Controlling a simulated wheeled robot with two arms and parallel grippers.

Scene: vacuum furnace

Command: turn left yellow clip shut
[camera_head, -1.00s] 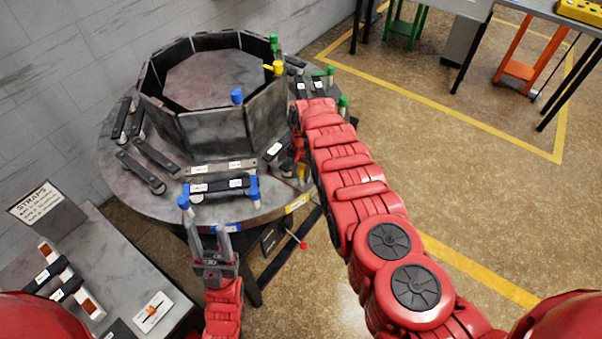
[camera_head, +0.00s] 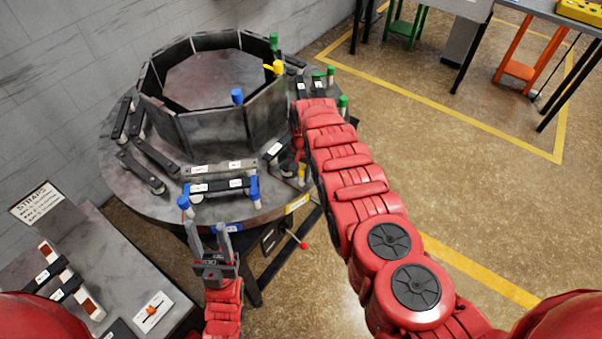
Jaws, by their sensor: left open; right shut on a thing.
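A yellow clip (camera_head: 301,169) shows low at the table's right front edge, beside my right wrist and partly hidden by it. My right gripper (camera_head: 300,158) points down there; its fingers are mostly hidden by my own arm, and it is shut on what looks like this clip. I cannot tell how far the clip is turned. Another yellow-topped piece (camera_head: 278,67) stands at the top of the panel ring. My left gripper (camera_head: 206,228) is open and empty just in front of the table's front rim, below the left blue clip (camera_head: 184,202).
The round table (camera_head: 115,170) carries an eight-sided ring of dark panels (camera_head: 215,133). A dark strap (camera_head: 220,186) lies between two blue clips. Green clips (camera_head: 342,101) stand at the right. A side table (camera_head: 125,265) with straps is at lower left.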

